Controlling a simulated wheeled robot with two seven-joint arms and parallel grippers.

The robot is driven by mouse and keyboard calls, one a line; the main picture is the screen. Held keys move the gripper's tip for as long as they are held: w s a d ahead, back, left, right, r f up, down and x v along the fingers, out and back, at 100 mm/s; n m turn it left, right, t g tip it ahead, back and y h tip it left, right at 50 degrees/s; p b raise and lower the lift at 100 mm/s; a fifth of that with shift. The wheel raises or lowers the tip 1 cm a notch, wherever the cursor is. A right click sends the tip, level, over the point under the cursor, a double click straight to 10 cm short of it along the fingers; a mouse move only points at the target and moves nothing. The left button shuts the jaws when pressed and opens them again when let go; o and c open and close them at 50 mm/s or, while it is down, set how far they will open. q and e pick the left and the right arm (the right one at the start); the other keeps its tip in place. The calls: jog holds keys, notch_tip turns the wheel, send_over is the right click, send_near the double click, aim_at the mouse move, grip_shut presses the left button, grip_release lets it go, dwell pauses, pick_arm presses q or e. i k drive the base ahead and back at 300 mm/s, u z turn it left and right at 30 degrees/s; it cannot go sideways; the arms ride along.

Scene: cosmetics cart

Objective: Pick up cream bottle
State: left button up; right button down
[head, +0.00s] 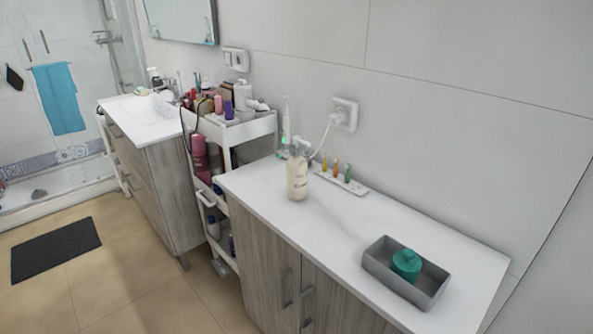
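A cream-coloured pump bottle (297,178) with a pale pump head stands upright on the white top of the cabinet (400,238), near its left back part. Its front is fully visible, with a faint label. Neither of my grippers is in the head view, and nothing touches the bottle.
Behind the bottle are an electric toothbrush (284,128) and a small tray (343,182) with coloured brush heads. A grey box (404,272) holding a teal container (407,263) sits at the right. A crowded white cart (262,128) stands left. The countertop between bottle and box is clear.

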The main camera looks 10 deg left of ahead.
aim_at(296, 167)
jog(key=u, duration=1.85)
jog(key=i, duration=2)
jog(key=z, duration=3)
